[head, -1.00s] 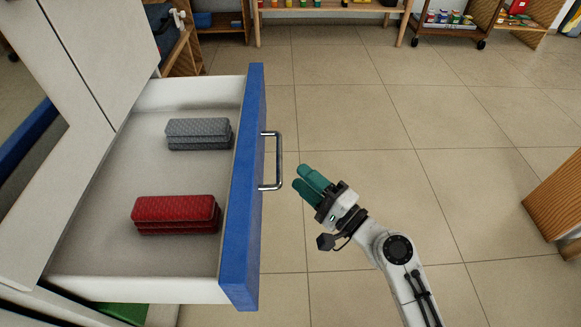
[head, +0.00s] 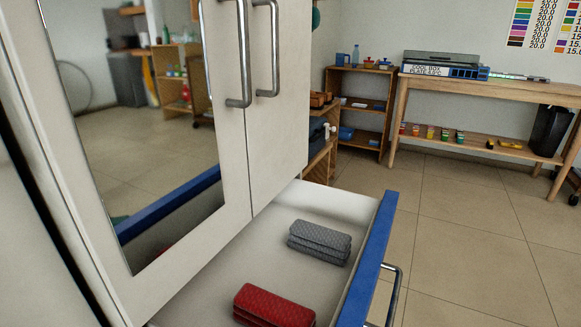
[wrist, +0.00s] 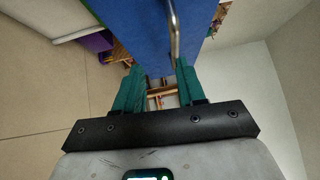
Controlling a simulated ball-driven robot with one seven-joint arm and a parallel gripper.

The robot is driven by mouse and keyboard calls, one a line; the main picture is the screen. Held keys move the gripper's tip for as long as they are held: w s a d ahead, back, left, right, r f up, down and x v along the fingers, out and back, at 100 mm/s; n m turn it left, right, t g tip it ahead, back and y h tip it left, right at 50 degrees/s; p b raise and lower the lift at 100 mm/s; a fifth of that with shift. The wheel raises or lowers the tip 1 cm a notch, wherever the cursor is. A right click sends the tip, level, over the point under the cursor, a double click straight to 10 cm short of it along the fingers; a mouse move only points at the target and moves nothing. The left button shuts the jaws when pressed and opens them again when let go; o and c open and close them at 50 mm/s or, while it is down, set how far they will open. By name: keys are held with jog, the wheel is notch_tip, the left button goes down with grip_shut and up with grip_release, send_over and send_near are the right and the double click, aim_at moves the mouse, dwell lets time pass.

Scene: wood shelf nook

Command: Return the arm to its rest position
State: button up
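My gripper (wrist: 160,76) shows only in the wrist view. Its two green fingers stand apart with nothing between them, so it is open and empty. The blue drawer front (wrist: 140,30) and its metal handle (wrist: 174,32) are beyond the fingertips; I cannot tell the exact gap. In the head view my arm is out of sight. The drawer (head: 371,262) is pulled out from the white cabinet, with its handle (head: 396,290) at the lower right.
The white cabinet (head: 275,120) with a mirror (head: 150,150) fills the left. A small wooden shelf (head: 362,105) and a wooden table (head: 480,90) stand along the back wall. The tiled floor (head: 470,220) right of the drawer is clear.

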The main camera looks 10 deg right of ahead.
jog(key=s+a+f+n+g+y, duration=0.1)
jog(key=s+a+f+n+g, duration=0.25)
jog(key=f+n+g, duration=0.2)
jog(key=s+a+f+n+g, duration=0.2)
jog(key=s+f+n+g, duration=0.2)
jog(key=f+n, duration=0.15)
jog(key=s+d+f+n+g+h, duration=0.2)
jog(key=s+d+g+h, duration=0.15)
jog(key=s, duration=0.35)
jog(key=s+d+f+n+g+h, duration=0.1)
jog(key=s+d+n+g+h, duration=0.1)
jog(key=s+d+g+h, duration=0.3)
notch_tip(320, 180, up, 36)
jog(key=s+a+y+p, duration=0.1)
jog(key=y+p, duration=0.1)
jog(key=p, duration=3.4)
jog(key=shift+a+t+p, duration=0.25)
jog(key=shift+t+p, duration=0.1)
jog(key=shift+t, duration=0.05)
jog(key=shift+s+d+f+y, duration=0.1)
jog(key=shift+y, duration=0.15)
